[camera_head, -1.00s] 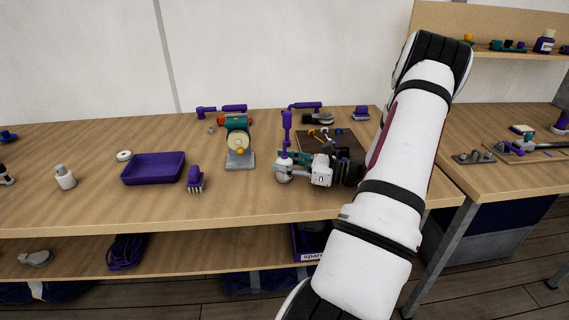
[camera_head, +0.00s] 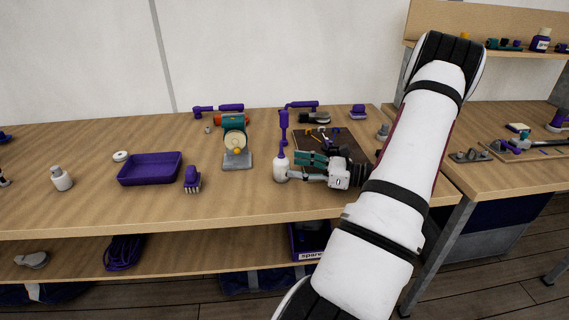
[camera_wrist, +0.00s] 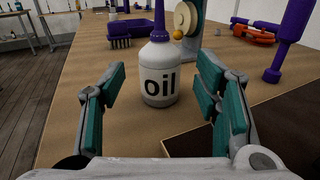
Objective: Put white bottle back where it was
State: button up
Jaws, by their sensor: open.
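A white bottle marked "oil" (camera_wrist: 158,75) with a long purple spout stands upright on the bench. In the head view this oil bottle (camera_head: 281,171) is just left of my gripper (camera_head: 301,168), beside the front left corner of a dark mat. My gripper is open and empty; in the wrist view its two teal-padded fingers (camera_wrist: 160,92) are spread wide. The bottle stands beyond the fingertips, in line with the gap between them, and does not appear touched. A second, smaller white bottle (camera_head: 61,180) stands at the left of the bench.
A purple tray (camera_head: 150,183), a purple brush (camera_head: 192,180) and a grinder-like machine (camera_head: 236,159) stand left of the oil bottle. The dark mat (camera_head: 352,150) with small tools lies behind my gripper. Bench wood in front of the bottle is clear.

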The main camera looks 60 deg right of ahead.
jog(key=v, duration=0.6)
jog(key=shift+s+d+r, duration=0.1)
jog(key=shift+s+r, duration=0.1)
jog(key=shift+s, duration=0.2)
